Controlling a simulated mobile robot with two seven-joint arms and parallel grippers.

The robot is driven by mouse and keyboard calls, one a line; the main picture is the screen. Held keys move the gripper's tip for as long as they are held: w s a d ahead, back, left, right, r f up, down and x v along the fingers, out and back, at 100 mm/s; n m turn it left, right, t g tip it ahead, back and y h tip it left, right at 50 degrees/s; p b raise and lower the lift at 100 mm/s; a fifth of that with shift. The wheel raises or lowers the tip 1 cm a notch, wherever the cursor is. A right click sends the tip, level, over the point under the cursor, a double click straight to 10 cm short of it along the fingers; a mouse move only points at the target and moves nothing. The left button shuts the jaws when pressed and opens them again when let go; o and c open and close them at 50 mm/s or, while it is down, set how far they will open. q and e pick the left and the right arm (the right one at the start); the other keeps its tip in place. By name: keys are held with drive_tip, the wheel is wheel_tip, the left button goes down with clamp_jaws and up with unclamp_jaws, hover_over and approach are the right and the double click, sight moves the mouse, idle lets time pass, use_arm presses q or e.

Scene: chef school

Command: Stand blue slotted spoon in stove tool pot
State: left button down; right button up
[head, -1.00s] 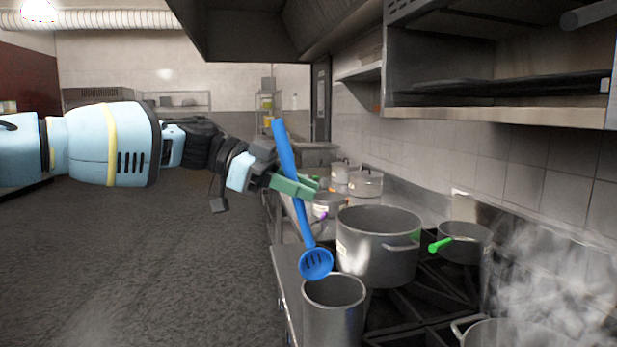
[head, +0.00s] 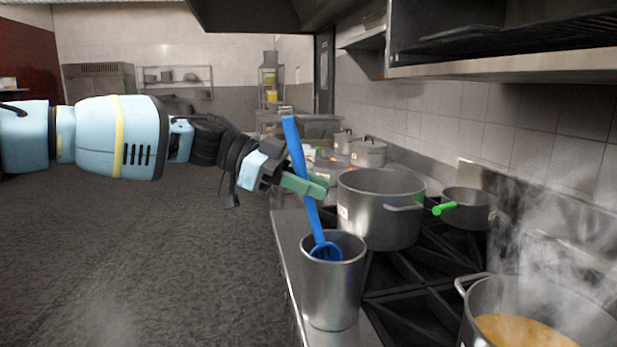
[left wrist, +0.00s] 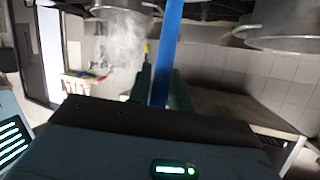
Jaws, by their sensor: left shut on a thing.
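The blue slotted spoon (head: 299,166) is held head down, leaning slightly, with its slotted head inside the mouth of the metal tool pot (head: 332,296). The pot stands upright on the steel edge beside the burners. My left gripper (head: 308,187) is shut on the spoon's handle, above and a little left of the pot. In the left wrist view the blue handle (left wrist: 167,55) runs between the green fingers (left wrist: 161,92). Whether the spoon's head touches the pot's bottom is hidden by the pot wall. My right gripper is not in view.
A large pot (head: 378,225) stands on the stove just behind the tool pot. A pan with a green handle (head: 468,210) is to its right. A steaming pot of orange soup (head: 520,325) is at the front right. Open floor lies to the left.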

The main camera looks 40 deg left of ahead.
use_arm(q)
drive_tip(key=shift+w+d+f+b, duration=0.2)
drive_tip(key=shift+f+b, duration=0.35)
drive_tip(key=shift+f, duration=0.45)
drive_tip(key=shift+w+d+f+b, duration=0.2)
drive_tip(key=shift+f+b, duration=0.35)
drive_tip(key=shift+f, duration=0.5)
drive_tip(key=shift+w+d+f+b, duration=0.2)
drive_tip(key=shift+f+b, duration=0.35)
drive_tip(key=shift+f, duration=0.45)
drive_tip(key=c, duration=1.2)
unclamp_jaws()
drive_tip(key=shift+a, duration=0.1)
drive_tip(key=v, duration=0.7)
drive_tip(key=shift+s+a+r+p, duration=0.15)
drive_tip(key=shift+s+a+p, duration=0.1)
drive_tip(key=shift+a+p, duration=0.1)
